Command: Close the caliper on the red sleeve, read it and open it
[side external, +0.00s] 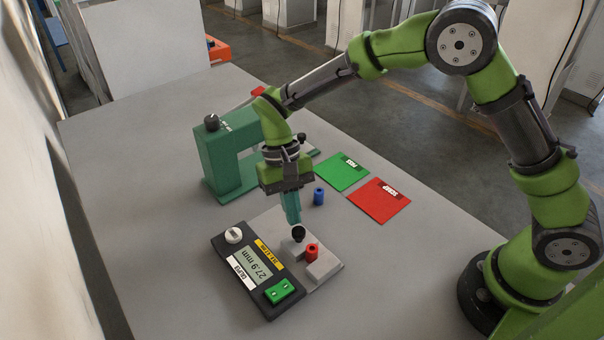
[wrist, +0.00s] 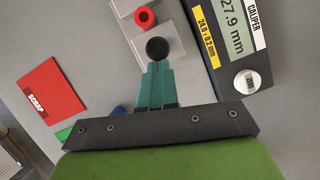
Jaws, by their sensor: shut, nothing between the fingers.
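The caliper (side external: 251,262) is a dark box with a display reading 27.9 mm, a white dial, a green switch and a yellow label. Beside it is a light grey base with a jaw block that carries a black knob (side external: 298,233). The red sleeve (side external: 312,252) stands upright on this base, by the other jaw block; whether the jaws touch it I cannot tell. In the wrist view the sleeve (wrist: 145,16) is just beyond the knob (wrist: 157,48). My gripper (side external: 293,220) is shut and empty, its teal fingertips (wrist: 156,66) right at or just above the knob.
A blue sleeve (side external: 319,196) stands on the table behind my gripper. A green mat (side external: 342,172) and a red SCRAP mat (side external: 379,201) lie to the right. A green press-like frame (side external: 219,160) stands at the back left. The front left table is clear.

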